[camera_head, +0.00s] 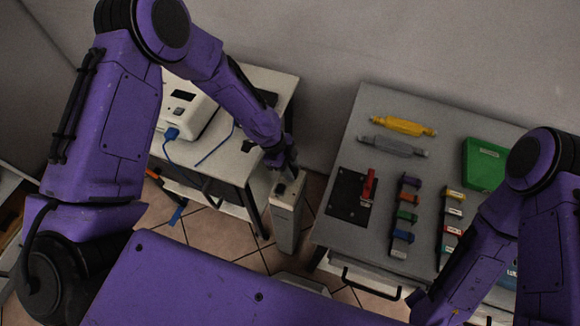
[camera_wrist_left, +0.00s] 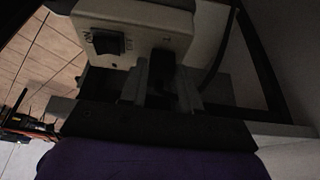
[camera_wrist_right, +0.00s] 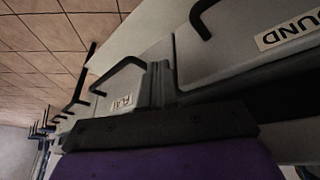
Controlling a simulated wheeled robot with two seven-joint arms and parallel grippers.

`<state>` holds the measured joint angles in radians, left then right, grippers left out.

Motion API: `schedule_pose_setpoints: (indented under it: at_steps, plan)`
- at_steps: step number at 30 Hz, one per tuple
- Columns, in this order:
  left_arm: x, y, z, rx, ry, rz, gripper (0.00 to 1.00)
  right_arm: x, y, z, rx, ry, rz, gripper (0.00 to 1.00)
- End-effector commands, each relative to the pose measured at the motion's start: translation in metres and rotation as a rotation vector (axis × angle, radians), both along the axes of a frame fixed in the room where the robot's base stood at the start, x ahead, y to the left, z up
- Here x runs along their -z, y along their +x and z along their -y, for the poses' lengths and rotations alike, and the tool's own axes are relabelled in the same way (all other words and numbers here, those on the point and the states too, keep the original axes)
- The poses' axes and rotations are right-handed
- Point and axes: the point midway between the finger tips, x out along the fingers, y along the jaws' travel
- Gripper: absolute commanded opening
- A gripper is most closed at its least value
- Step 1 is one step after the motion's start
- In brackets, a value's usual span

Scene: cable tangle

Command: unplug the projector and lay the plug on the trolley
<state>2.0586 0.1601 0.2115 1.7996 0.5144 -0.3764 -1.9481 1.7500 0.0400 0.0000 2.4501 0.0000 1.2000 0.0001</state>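The white projector (camera_head: 188,108) sits on the white-topped trolley (camera_head: 212,172), with a blue plug (camera_head: 172,133) at its near side and blue cable on the top. A narrow pale socket tower (camera_head: 287,217) stands right of the trolley. My left gripper (camera_head: 286,168) points down at its top. In the left wrist view the tower's end (camera_wrist_left: 135,22) carries a black rocker switch (camera_wrist_left: 108,43). The left fingers (camera_wrist_left: 168,85) are apart with something dark between them, perhaps a plug; contact is unclear. My right gripper (camera_wrist_right: 160,85) looks shut and empty by a drawer front.
A grey workbench (camera_head: 345,130) at right holds yellow and grey tools, a red-handled switch on a black plate (camera_head: 348,195), coloured connectors and a green case (camera_head: 484,163). Drawer handles (camera_wrist_right: 122,75) stick out near my right gripper. Dark cables hang below the trolley top.

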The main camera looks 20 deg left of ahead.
Motion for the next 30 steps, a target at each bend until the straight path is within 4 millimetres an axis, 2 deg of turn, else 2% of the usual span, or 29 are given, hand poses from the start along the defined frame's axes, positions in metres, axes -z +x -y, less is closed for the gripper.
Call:
schedule_pose_setpoints:
  at_steps: [1,2,5,6,9,17,30]
  plan:
    - [0.000,0.000,0.000,0.000,0.000,0.001,0.12,0.000,0.000,0.000,0.000,0.000,0.000,0.00]
    - [0.000,0.000,0.000,0.000,0.000,0.001,0.02,0.000,0.000,0.000,0.000,0.000,0.000,0.00]
    - [0.000,0.000,0.000,-0.001,0.000,0.001,0.01,0.000,0.000,0.000,0.000,0.000,0.000,0.00]
    - [0.000,0.000,0.000,-0.001,0.000,0.001,0.28,0.000,0.000,0.000,0.000,0.000,0.000,0.00]
    - [0.000,0.000,0.000,-0.001,0.000,0.001,0.00,0.000,0.000,0.000,0.000,0.000,0.000,0.00]
    - [-0.002,0.001,0.000,-0.001,0.000,0.002,0.00,-0.001,0.000,0.000,0.000,0.000,0.000,0.00]
    - [-0.022,0.000,0.000,-0.001,0.000,0.001,0.00,-0.017,0.000,0.000,0.000,0.000,0.000,0.00]
